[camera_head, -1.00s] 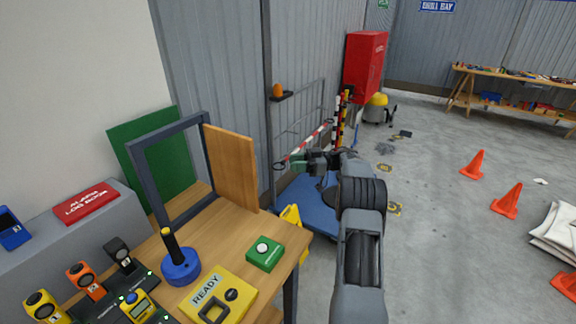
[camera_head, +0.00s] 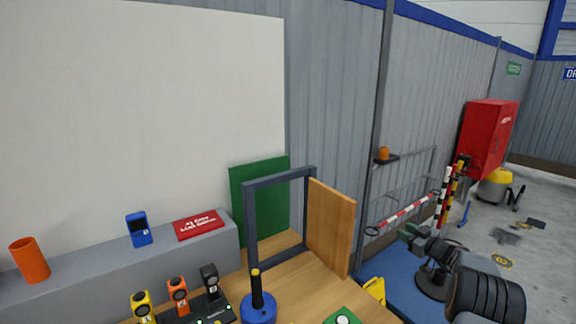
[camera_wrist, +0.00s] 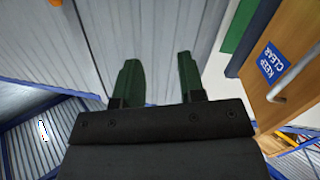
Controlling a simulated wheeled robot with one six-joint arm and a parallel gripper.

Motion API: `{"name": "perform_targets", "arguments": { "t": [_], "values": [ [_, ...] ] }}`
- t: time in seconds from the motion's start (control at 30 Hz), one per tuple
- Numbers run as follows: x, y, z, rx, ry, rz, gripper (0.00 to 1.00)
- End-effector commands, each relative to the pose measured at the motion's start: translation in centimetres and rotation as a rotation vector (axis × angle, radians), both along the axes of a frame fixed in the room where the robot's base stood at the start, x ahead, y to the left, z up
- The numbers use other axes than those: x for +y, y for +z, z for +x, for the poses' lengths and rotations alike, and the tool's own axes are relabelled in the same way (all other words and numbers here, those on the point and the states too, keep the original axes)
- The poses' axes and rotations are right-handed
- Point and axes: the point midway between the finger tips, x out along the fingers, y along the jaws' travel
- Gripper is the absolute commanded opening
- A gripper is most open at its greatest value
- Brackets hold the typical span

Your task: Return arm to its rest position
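My gripper (camera_wrist: 157,80) shows two dark green fingers standing apart in the wrist view, with nothing between them. Behind them is only grey corrugated wall. In the head view my gripper (camera_head: 408,233) is small and partly hidden by my arm at the lower right. It appears in front of the barrier area, clear of the bench top. My arm is bent, with its dark wrist part nearest the camera.
The wooden panel (camera_head: 331,228) stands open on the dark frame (camera_head: 250,220) at the bench's back. Its blue KEEP CLEAR sign (camera_wrist: 272,62) shows in the wrist view. A striped barrier pole (camera_head: 409,209), red cabinet (camera_head: 487,138) and blue platform (camera_head: 388,270) lie beyond.

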Motion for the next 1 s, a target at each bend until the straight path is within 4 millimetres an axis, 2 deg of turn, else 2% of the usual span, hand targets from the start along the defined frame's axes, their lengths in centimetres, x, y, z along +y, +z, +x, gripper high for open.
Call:
{"name": "perform_targets", "arguments": {
  "t": [0.07, 0.17, 0.27, 0.33, 0.43, 0.5, 0.7, 0.83, 0.9, 1.0],
  "values": [
    [-1.8, 0.2, 0.2, 0.050, -0.216, -0.049, 0.37],
    [-3.2, 0.2, -1.1, 0.167, -0.462, -0.103, 0.37],
    [-2.9, 0.1, -4.2, 0.339, -0.659, -0.141, 0.37],
    [-1.6, -0.1, -7.5, 0.487, -0.762, -0.154, 0.37],
    [2.1, -0.3, -13.6, 0.728, -0.851, -0.156, 0.37],
    [5.5, -0.5, -18.2, 0.893, -0.865, -0.143, 0.37],
    [15.7, -0.1, -30.0, 1.237, -0.764, -0.083, 0.37],
    [20.7, 0.6, -35.5, 1.322, -0.674, -0.036, 0.37],
    [22.5, 1.0, -37.0, 1.309, -0.637, -0.018, 0.37],
    [23.9, 2.0, -38.1, 1.253, -0.596, -0.016, 0.37]
  ]
}}
